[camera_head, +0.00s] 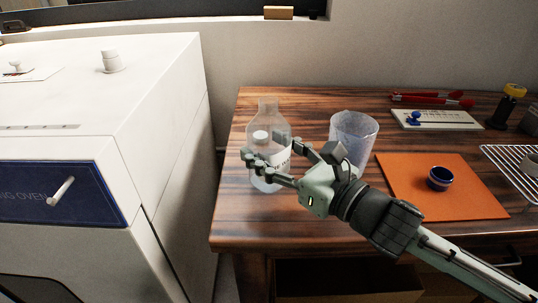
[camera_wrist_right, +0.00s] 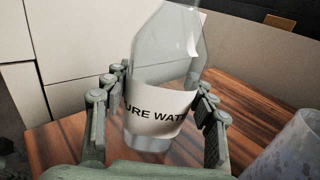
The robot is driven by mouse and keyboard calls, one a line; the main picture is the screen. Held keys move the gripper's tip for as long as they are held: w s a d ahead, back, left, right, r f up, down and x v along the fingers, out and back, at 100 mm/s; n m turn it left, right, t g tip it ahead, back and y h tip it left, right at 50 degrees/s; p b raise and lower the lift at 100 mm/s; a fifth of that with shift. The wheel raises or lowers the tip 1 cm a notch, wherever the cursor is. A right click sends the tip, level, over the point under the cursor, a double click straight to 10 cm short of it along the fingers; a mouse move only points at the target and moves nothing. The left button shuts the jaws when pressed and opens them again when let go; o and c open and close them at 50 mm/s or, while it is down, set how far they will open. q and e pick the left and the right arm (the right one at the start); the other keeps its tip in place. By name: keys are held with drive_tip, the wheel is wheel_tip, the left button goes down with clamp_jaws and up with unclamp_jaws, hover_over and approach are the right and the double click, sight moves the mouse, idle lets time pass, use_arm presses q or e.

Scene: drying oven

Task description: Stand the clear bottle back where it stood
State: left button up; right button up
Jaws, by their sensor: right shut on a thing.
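The clear bottle (camera_head: 268,112) is upright at the left end of the wooden table, with a white label around its body. My right gripper (camera_head: 262,165) reaches in from the right and is shut on the bottle. In the right wrist view the bottle (camera_wrist_right: 163,55) is between the two fingers of the gripper (camera_wrist_right: 160,115), and its label reads part of "PURE WATER". I cannot tell whether its base touches the table. My left gripper is not in view.
A clear beaker (camera_head: 352,135) stands just right of the bottle, behind my right gripper. A wire rack (camera_head: 510,160) is at far right. The white drying oven (camera_head: 150,120) stands left of the wooden table (camera_head: 235,225).

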sight(282, 164)
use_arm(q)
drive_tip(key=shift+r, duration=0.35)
use_arm(e)
drive_tip(key=shift+f, duration=0.55)
drive_tip(key=shift+f, duration=0.2)
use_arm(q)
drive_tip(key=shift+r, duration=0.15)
use_arm(e)
drive_tip(key=o, duration=1.4)
drive_tip(key=shift+r, duration=0.15)
drive_tip(key=shift+s+d, duration=0.1)
drive_tip(key=shift+s, duration=0.05)
drive_tip(key=v, duration=0.3)
drive_tip(key=shift+b, duration=0.3)
drive_tip(key=b+v, duration=0.1)
drive_tip(key=v, duration=0.5)
drive_tip(key=shift+s+d, duration=0.15)
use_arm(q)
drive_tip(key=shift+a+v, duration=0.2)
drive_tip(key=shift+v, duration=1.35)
use_arm(e)
drive_tip(key=shift+v, duration=1.1)
